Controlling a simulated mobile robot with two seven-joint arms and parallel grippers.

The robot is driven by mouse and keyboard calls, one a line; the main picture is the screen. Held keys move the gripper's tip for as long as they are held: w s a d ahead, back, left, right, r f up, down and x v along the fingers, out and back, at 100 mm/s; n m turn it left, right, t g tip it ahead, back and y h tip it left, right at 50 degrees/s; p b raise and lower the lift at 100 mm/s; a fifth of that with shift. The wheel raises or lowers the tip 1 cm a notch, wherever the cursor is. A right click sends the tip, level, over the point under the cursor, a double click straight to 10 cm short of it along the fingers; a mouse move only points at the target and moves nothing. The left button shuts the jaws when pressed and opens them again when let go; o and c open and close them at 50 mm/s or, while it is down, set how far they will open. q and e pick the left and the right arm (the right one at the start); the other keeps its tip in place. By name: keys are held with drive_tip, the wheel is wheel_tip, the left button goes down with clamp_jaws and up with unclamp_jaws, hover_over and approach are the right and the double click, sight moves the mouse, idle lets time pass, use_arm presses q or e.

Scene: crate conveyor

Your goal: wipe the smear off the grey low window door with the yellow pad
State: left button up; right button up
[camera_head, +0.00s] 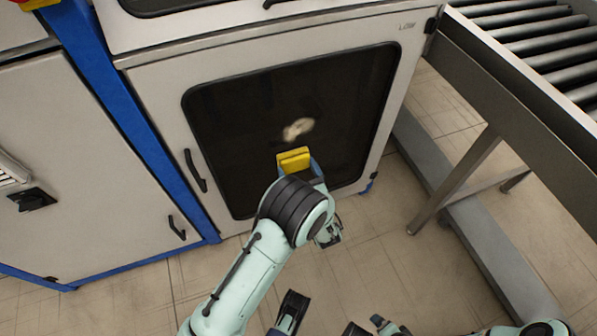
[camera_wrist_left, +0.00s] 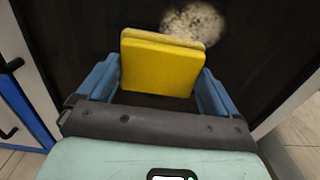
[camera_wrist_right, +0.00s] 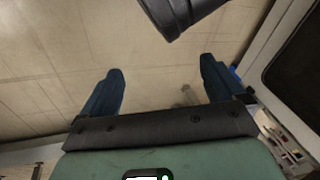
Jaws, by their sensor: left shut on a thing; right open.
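The grey low window door (camera_head: 160,100) has a dark window, with a pale smear (camera_head: 298,129) near the window's middle. The smear also shows in the left wrist view (camera_wrist_left: 193,24), just beyond the pad. My left gripper (camera_head: 296,164) is shut on the yellow pad (camera_head: 293,159), which shows between its blue fingers in the left wrist view (camera_wrist_left: 160,68). The pad is just below the smear in the head view; I cannot tell whether it touches the window. My right gripper (camera_wrist_right: 160,92) is open and empty, over the floor.
A roller conveyor (camera_head: 490,60) with a metal leg stands at the right. A blue frame post (camera_head: 115,110) and another grey door (camera_head: 70,170) with a black handle are at the left. The tiled floor (camera_head: 390,275) in front is mostly clear.

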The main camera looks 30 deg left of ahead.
sight(291, 156)
use_arm(q)
drive_tip(key=shift+w+a, duration=0.3)
drive_tip(key=shift+a, duration=0.05)
drive_tip(key=b+x, duration=0.1)
drive_tip(key=x, duration=0.1)
drive_tip(key=shift+w+a, duration=0.2)
drive_tip(key=shift+a, duration=0.1)
drive_tip(key=shift+b+x, duration=0.45)
drive_tip(key=shift+x, duration=0.6)
use_arm(e)
drive_tip(key=shift+g, duration=0.6)
drive_tip(key=shift+s+d+f, duration=0.2)
drive_tip(key=shift+s+f, duration=0.6)
drive_tip(key=shift+f, duration=0.1)
drive_tip(key=shift+s+d+f, duration=0.15)
drive_tip(key=shift+s+f, duration=0.6)
drive_tip(key=shift+f, duration=0.15)
use_arm(q)
drive_tip(key=shift+r, duration=0.1)
drive_tip(key=shift+x, duration=1.15)
use_arm(e)
drive_tip(key=shift+f, duration=0.25)
use_arm(q)
drive_tip(key=shift+b, duration=0.3)
drive_tip(key=shift+w+d+b, duration=0.55)
drive_tip(key=shift+w+d, duration=0.8)
drive_tip(key=shift+w, duration=0.05)
use_arm(e)
drive_tip(key=shift+w+f, duration=0.1)
drive_tip(key=shift+f, duration=0.5)
